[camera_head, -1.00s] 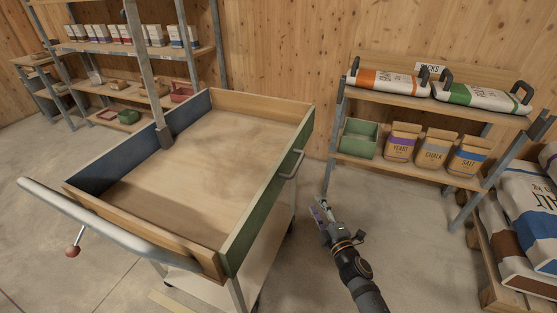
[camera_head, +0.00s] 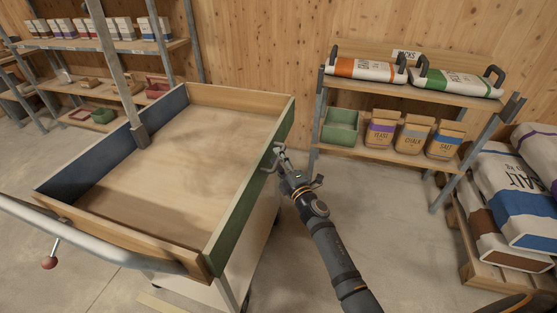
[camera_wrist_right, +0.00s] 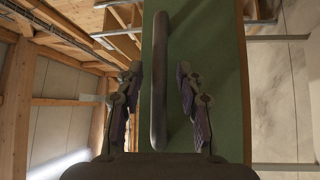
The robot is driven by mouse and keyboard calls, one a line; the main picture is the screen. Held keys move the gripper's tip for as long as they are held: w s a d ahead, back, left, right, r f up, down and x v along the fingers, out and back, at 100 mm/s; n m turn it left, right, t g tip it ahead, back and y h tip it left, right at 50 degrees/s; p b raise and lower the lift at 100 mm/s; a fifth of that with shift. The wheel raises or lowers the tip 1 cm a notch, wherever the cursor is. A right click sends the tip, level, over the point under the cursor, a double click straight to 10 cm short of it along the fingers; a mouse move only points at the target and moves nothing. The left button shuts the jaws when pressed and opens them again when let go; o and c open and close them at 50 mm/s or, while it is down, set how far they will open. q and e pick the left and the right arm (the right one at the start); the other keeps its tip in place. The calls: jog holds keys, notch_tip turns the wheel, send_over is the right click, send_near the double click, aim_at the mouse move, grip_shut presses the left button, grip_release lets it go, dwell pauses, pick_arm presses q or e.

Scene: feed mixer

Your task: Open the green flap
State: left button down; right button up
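The green flap (camera_head: 231,228) is the right side wall of the wooden mixer tray (camera_head: 120,238) and stands upright. Its grey bar handle (camera_head: 267,166) is on the outer face near the far end. My right gripper (camera_head: 279,153) is at this handle, its arm coming from the lower right. In the right wrist view, the handle (camera_wrist_right: 160,95) runs lengthwise between the two spread fingers of my gripper (camera_wrist_right: 159,78), with gaps on both sides. The green flap (camera_wrist_right: 217,60) lies behind it. My left gripper is not in view.
A shelf (camera_head: 390,158) with sacks, bags and a green bin (camera_head: 340,127) stands against the wall at the right. Salt sacks (camera_head: 520,200) lie on a pallet at far right. A push bar (camera_head: 95,243) crosses the tray's near side. Floor right of the tray is open.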

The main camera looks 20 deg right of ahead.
jog(key=shift+c, duration=0.2)
grip_shut()
dwell(0.3)
